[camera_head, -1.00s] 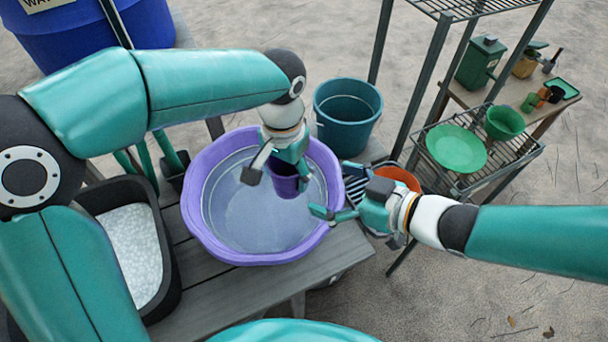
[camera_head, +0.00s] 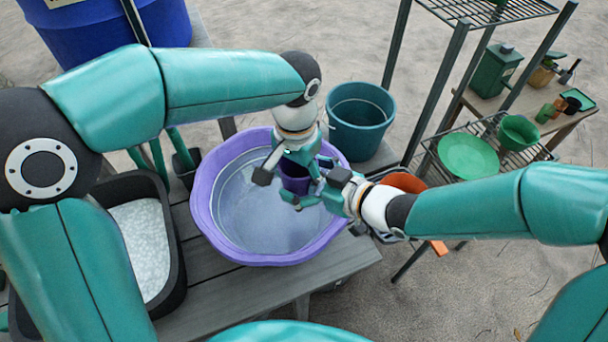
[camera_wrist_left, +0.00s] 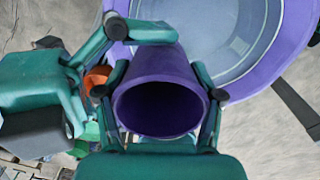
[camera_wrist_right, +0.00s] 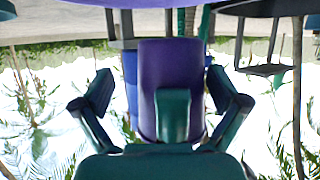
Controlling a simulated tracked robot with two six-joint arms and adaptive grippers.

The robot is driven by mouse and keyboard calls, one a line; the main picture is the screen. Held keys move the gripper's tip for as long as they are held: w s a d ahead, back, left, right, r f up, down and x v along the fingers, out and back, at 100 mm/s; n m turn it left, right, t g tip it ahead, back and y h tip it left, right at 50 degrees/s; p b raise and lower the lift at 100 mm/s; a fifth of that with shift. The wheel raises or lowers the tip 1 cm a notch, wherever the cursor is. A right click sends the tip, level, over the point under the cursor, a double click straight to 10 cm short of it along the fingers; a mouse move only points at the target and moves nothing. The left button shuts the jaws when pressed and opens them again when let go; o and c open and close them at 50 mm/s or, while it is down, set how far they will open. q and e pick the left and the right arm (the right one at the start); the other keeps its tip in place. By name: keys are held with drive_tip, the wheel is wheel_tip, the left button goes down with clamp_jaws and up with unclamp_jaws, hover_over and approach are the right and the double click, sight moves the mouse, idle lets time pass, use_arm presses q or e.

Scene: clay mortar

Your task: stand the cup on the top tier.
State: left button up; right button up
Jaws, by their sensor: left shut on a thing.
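The purple cup (camera_head: 295,182) hangs above the purple basin, held by my left gripper (camera_head: 292,172). In the left wrist view the cup (camera_wrist_left: 160,75) sits between both left fingers, its dark opening facing that camera. My right gripper (camera_head: 316,186) is at the cup's right side, its fingers spread. In the right wrist view the cup (camera_wrist_right: 165,75) stands between the open right fingers, apart from both, with a teal left finger partly in front of it. The wire rack's top tier (camera_head: 470,10) is at the upper right, only partly in view.
The basin (camera_head: 205,215) stands on a grey bench (camera_head: 225,305). A teal bucket (camera_head: 360,120) is behind it. The rack's lower tier (camera_head: 490,173) holds a green plate (camera_head: 468,156) and green bowl (camera_head: 518,132). A black tub (camera_head: 170,230) of white grains is at left.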

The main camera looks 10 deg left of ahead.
use_arm(q)
drive_tip(key=shift+s, duration=0.1)
use_arm(e)
drive_tip(key=shift+w, duration=0.15)
drive_tip(key=c, duration=1.2)
use_arm(q)
drive_tip(key=o, duration=1.1)
drive_tip(key=shift+c, duration=0.2)
drive_tip(key=shift+o, duration=0.9)
